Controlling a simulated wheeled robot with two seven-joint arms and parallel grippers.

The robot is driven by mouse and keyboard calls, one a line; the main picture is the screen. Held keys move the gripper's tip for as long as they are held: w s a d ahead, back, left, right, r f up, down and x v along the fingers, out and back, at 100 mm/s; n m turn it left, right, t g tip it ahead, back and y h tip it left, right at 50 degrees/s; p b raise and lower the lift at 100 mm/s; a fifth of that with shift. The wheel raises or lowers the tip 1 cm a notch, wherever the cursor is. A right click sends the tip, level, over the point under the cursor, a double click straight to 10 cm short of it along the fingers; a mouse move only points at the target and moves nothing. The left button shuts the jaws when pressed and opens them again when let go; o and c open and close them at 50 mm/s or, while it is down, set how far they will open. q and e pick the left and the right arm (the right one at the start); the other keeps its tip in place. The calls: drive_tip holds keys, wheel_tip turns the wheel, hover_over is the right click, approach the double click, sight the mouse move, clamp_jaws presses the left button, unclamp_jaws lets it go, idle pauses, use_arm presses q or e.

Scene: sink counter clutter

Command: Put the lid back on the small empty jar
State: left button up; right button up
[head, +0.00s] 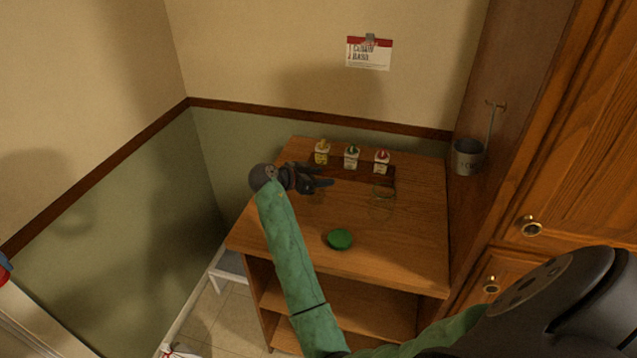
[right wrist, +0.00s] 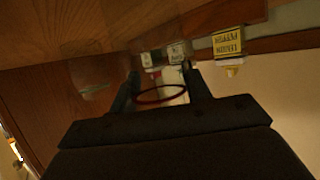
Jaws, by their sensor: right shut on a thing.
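My right gripper (head: 326,183) is over the back left of the wooden counter, its fingers pointing right. In the right wrist view (right wrist: 162,88) the fingers are shut on a see-through round thing with a dark red rim (right wrist: 162,101). I cannot tell whether this is the small jar or a clear lid. A clear glass jar (head: 383,205) stands on the counter to the right of the gripper, hard to make out. A round green lid (head: 340,239) lies flat near the counter's front, apart from the jar and gripper. My left gripper is not in view.
Small labelled bottles with yellow (head: 322,152), green (head: 352,157) and red (head: 382,161) tops stand along the back. A metal cup (head: 467,157) hangs at the right by the wooden cabinet (head: 570,150). The counter's front right (head: 410,262) is clear.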

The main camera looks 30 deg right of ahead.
drive_tip(key=r+b, duration=0.1)
drive_tip(key=r, duration=0.1)
drive_tip(key=s+r+b, duration=0.1)
drive_tip(key=shift+d+r+b, duration=0.35)
drive_tip(key=shift+d, duration=0.05)
drive_tip(key=s+d+r+b, duration=0.1)
drive_tip(key=s+r, duration=0.1)
drive_tip(key=s+d+r+b, duration=0.1)
drive_tip(key=s+d, duration=0.1)
drive_tip(key=s, duration=0.1)
drive_tip(key=s+d+r+b, duration=0.1)
drive_tip(key=s+d+r, duration=0.1)
drive_tip(key=shift+s+d+r, duration=0.1)
drive_tip(key=shift+s+r, duration=0.05)
drive_tip(key=shift+r, duration=0.2)
drive_tip(key=shift+c, duration=0.7)
drive_tip(key=shift+s+d+r+b, duration=0.4)
drive_tip(key=shift+s+r, duration=0.1)
drive_tip(key=shift+s, duration=0.1)
drive_tip(key=o, duration=0.4)
clamp_jaws()
